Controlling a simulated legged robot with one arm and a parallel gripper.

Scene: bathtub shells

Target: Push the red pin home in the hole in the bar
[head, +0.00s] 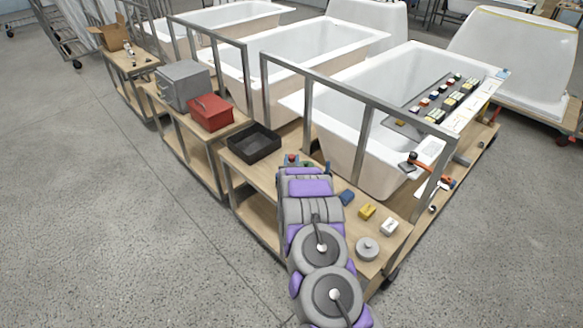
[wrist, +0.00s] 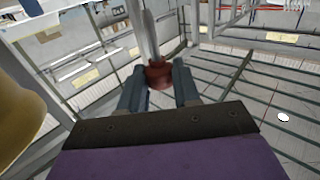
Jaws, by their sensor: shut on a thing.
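In the wrist view, my gripper (wrist: 157,82) has its two fingers on either side of a dark red, rounded piece, which looks like the head of the red pin (wrist: 158,74). A pale metal shaft (wrist: 149,38) runs up and away from the red piece. My arm hides most of that spot. I cannot make out the bar's hole or how deep the pin sits.
A black tray (head: 254,144) stands left of my gripper. A blue piece (head: 346,197), a yellow block (head: 367,211), a white block (head: 389,227) and a grey disc (head: 367,248) lie to the right. A metal rail frame (head: 350,96) rises behind. A yellow rounded thing (wrist: 22,105) is close to the wrist camera.

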